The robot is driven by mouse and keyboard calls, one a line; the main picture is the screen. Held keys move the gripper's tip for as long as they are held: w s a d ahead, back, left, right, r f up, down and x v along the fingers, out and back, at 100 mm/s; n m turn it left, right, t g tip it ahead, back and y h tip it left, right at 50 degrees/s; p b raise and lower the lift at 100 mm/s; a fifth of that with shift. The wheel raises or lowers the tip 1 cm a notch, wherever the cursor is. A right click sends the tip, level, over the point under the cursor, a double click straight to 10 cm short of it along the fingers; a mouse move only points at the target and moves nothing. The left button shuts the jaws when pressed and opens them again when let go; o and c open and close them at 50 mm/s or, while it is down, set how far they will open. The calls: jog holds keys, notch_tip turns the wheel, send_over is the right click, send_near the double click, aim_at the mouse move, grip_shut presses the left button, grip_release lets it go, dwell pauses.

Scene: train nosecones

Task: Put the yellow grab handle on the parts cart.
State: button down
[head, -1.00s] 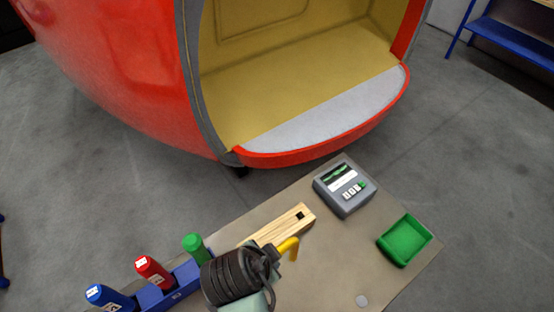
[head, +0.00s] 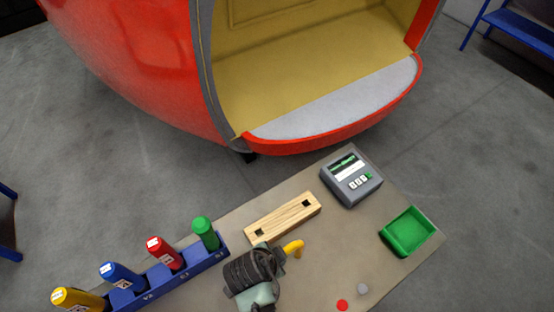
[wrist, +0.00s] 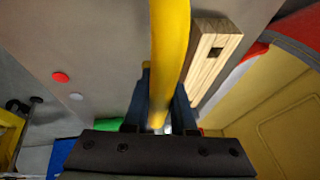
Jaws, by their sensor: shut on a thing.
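The yellow grab handle (head: 294,248) is held in my gripper (head: 284,254). In the wrist view the handle (wrist: 170,50) runs as a thick yellow bar between the two dark fingers (wrist: 160,115), which are shut on it. In the head view only its bent end shows; my gripper hides the rest. The handle is over the beige worktop (head: 330,260), in front of the wooden block; I cannot tell its height. A blue-framed shelf unit (head: 515,35) stands at the top right. I cannot tell which of these is the parts cart.
On the worktop are a wooden block (head: 283,218) with two square holes, a grey device (head: 350,182), a green tray (head: 408,232) and a blue rack (head: 163,280) of coloured bottles. Red (head: 342,305) and grey (head: 362,289) discs lie near the front. The red nosecone (head: 140,60) stands behind.

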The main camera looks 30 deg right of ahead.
jog(key=shift+f, duration=0.1)
jog(key=c, duration=0.7)
grip_release()
jog(key=shift+c, duration=0.2)
